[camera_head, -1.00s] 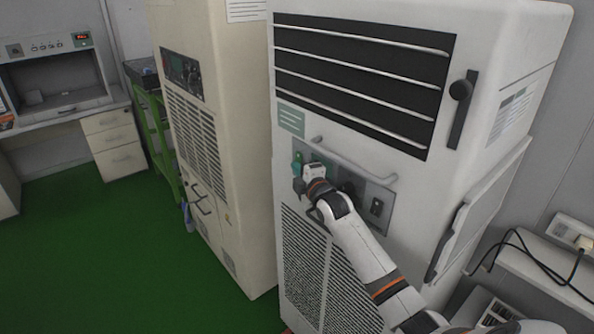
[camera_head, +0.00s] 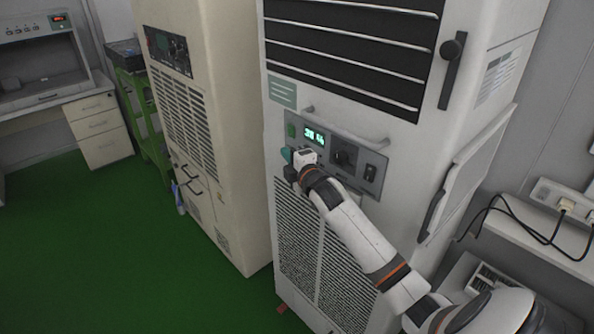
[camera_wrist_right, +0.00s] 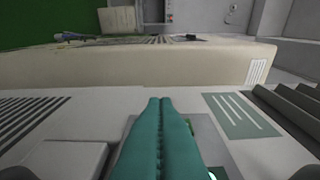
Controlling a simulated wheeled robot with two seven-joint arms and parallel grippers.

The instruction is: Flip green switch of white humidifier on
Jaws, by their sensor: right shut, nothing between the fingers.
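The white humidifier (camera_head: 400,150) stands at centre right in the head view. Its grey control panel (camera_head: 372,187) has a small green switch (camera_head: 291,130) at the left end and a lit display (camera_head: 314,136) with pale green digits beside it. My right gripper (camera_head: 287,155) is just below the switch, in front of the panel's lower left part. Its teal fingers are shut together and empty, also in the right wrist view (camera_wrist_right: 160,125). I cannot tell whether they touch the panel. A bit of green (camera_wrist_right: 190,126) shows beside the fingers there. My left gripper is out of view.
A dark knob (camera_head: 344,156), a black switch (camera_head: 370,172) and a bar handle (camera_head: 345,132) are on the humidifier's front. A cream cabinet (camera_head: 215,120) stands close on the left. Green floor (camera_head: 100,250) is open at left.

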